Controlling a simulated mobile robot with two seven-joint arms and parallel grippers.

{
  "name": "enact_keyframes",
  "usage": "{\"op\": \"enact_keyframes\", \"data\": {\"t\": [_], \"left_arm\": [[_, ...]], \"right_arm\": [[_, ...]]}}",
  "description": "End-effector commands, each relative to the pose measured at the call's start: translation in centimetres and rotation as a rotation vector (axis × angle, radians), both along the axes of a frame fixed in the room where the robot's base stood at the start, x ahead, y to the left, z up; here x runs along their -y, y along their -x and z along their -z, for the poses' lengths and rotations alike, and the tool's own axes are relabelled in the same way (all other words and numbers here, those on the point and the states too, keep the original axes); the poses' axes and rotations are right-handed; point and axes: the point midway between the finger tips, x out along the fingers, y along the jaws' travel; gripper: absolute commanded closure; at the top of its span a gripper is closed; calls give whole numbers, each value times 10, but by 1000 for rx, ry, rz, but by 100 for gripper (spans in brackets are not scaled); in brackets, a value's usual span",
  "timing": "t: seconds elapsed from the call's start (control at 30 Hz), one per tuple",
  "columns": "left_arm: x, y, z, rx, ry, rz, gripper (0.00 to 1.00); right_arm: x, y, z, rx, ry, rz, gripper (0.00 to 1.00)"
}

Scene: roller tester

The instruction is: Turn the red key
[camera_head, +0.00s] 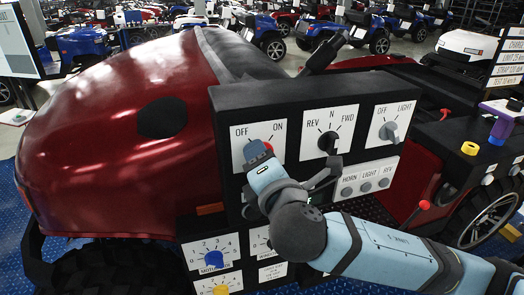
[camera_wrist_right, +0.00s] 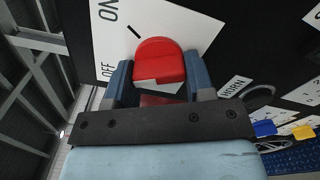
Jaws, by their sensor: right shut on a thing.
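The red key (camera_head: 269,148) sits on a white OFF/ON plate (camera_head: 241,155) on the black control panel. My right gripper (camera_head: 259,156) reaches it from below and covers much of it in the head view. In the right wrist view the red key (camera_wrist_right: 160,62) stands between the two blue-grey fingers of my right gripper (camera_wrist_right: 158,85), which are shut on it. Beside the key, OFF and ON are readable on the plate (camera_wrist_right: 125,45), with a black tick mark between them. Which mark the key points at, I cannot tell. My left gripper is not in view.
Right of the key are a REV/N/FWD knob (camera_head: 328,142), an OFF/LIGHT knob (camera_head: 389,131) and a row of grey buttons (camera_head: 367,186). A blue knob (camera_head: 213,259) and a yellow knob (camera_head: 221,290) sit below. A red vehicle body (camera_head: 105,125) stands left.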

Motion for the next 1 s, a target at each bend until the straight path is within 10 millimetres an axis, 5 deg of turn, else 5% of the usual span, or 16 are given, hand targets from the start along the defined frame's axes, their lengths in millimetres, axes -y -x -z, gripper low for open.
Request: {"op": "enact_keyframes", "data": {"t": [0.83, 0.87, 0.97, 1.0], "left_arm": [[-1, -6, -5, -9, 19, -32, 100], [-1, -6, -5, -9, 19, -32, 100], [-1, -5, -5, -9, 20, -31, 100], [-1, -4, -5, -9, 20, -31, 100]], "right_arm": [[0, 0, 1, 44, 134, 0, 75], [0, 0, 1, 44, 134, 0, 49], [0, 0, 1, 44, 134, 0, 26], [0, 0, 1, 44, 134, 0, 26]]}}
